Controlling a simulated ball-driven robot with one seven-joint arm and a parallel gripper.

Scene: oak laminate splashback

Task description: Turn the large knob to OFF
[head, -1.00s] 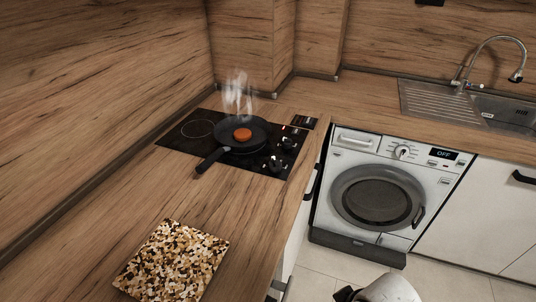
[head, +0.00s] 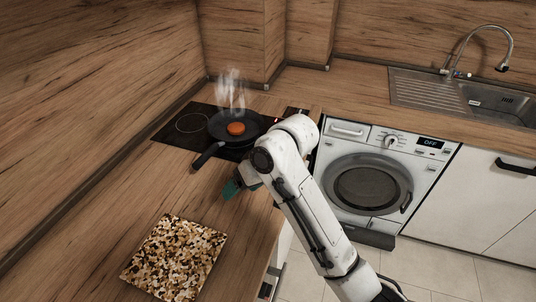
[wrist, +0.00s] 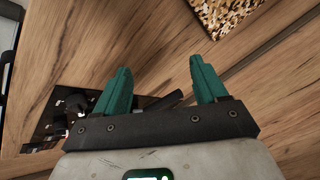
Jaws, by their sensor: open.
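The black cooktop (head: 172,137) is set in the counter. Its knobs, at its right side, are hidden behind my arm in the head view. In the wrist view the cooktop (wrist: 40,125) shows at lower left with small light and dark shapes, too unclear to tell knob size or setting. The washing machine (head: 330,150) has a round knob (head: 390,141) beside a display (head: 431,143) reading OFF. I cannot tell which knob is the large one. My gripper (wrist: 160,66), with teal fingers, is open and empty over the counter, in front of the cooktop and apart from any knob.
A black pan (head: 216,128) holding an orange-brown round item (head: 236,128) steams on the cooktop, its handle (head: 207,155) pointing toward the front. A speckled board (head: 175,257) lies on the counter nearer me. A sink (head: 500,100) is at right. Counter left of my gripper is clear.

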